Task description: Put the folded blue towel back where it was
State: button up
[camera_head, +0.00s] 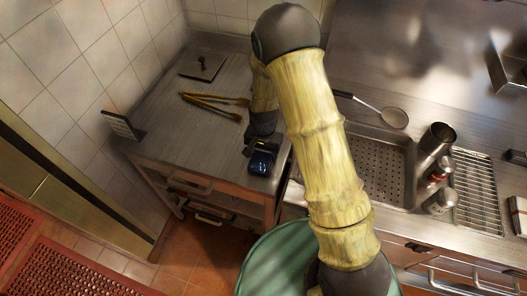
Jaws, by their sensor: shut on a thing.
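My gripper (254,148) is at the front right part of the left counter, at the end of my bent arm. It is shut on a small dark blue thing (262,163), which looks like the folded blue towel. The towel is over the counter near its front right corner. I cannot tell whether it touches the counter top. The fingertips are small, and my wrist and forearm hide part of the area behind them.
Brass-coloured tongs (212,101) and a square plate with a dark knob (202,66) lie on the left counter (180,130). A small upright rack (122,125) stands at its left edge. To the right are a sink (375,165), a skimmer (393,117) and a metal cup (437,138).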

aim_at(264, 153)
jog(key=shift+w+d+f, duration=0.1)
jog(key=shift+f, duration=0.15)
jog(key=o, duration=1)
jog(key=shift+r, duration=0.1)
notch_tip(264, 153, up, 12)
jog(key=b, duration=0.2)
jog(key=shift+b, duration=0.3)
jog(key=shift+r, duration=0.1)
jog(key=s+d+r+n+t, duration=0.1)
jog(key=s+d+r+n, duration=0.1)
jog(key=s+d, duration=0.4)
jog(key=s+d+r+n+t, duration=0.1)
jog(key=s+d+r+n, duration=0.1)
jog(key=s+d+r, duration=0.2)
jog(key=s+d, duration=0.2)
jog(key=d, duration=0.1)
jog(key=shift+d+t, duration=0.3)
